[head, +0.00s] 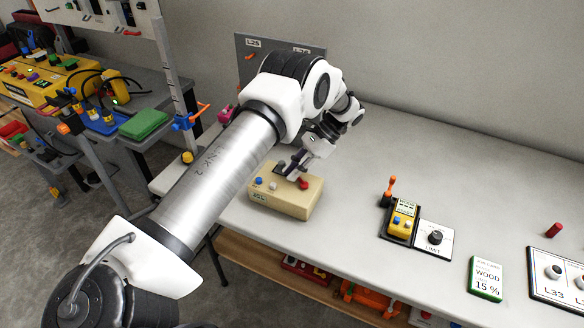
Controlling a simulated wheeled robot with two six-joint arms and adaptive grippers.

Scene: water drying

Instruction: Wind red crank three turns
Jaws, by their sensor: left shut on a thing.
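A beige box (292,206) stands on the grey table, with a blue knob (259,182), a whitish knob (273,186) and a red part (303,183), which looks like the red crank, on its top. My left gripper (292,172) reaches down over the box top from behind, right at the red part. It is shut on the crank; its fingers hide part of it, so the crank's angle cannot be told. My right gripper is not in view.
To the right are a yellow meter (402,222) with an orange-handled tool (389,190), a black-knob panel (435,238), a green WOOD card (486,279) and a red peg (554,230). A grey panel (250,62) stands behind my arm. The table between is clear.

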